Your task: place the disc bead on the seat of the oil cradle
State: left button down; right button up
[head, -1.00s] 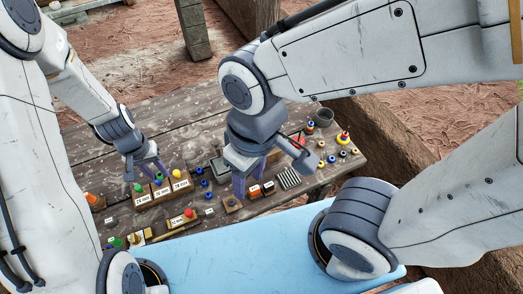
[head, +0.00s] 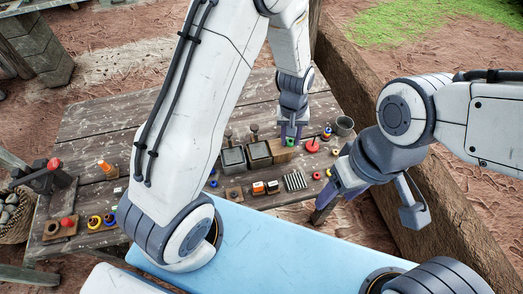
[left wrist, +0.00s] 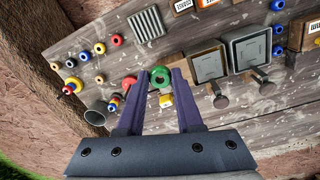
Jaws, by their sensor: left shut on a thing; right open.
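My left gripper (head: 292,139) is shut on a small green disc bead (left wrist: 160,77), which has a dark hole in its face. In the left wrist view the bead sits between the two fingertips, with the worktable's planks behind it. In the head view the green bead (head: 291,143) shows at the fingertips, by a wooden block (head: 282,153). I cannot tell for certain which piece is the oil cradle, and no seat shows clearly. My right gripper (head: 370,203) is open and empty at the table's right front edge.
Two square grey trays (head: 232,160) (head: 258,154) stand left of the bead. A red disc (head: 312,147), stacked rings (head: 326,134) and a cup (head: 344,125) stand right. A ribbed plate (head: 295,181) lies in front.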

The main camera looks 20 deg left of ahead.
pick_arm(q)
jog(key=p, duration=0.3)
send_over(259, 151)
notch_tip(259, 151, down, 7)
jog(key=shift+a+r, duration=0.1)
notch_tip(259, 151, down, 3)
jog(key=shift+f, duration=0.5)
jog(key=shift+f, duration=0.1)
jog(key=c, duration=1)
grip_release()
jog(key=shift+f+b, duration=0.1)
jog(key=shift+b, duration=0.2)
jog(key=o, duration=0.4)
jog(key=shift+o, duration=0.2)
jog(key=shift+r, duration=0.2)
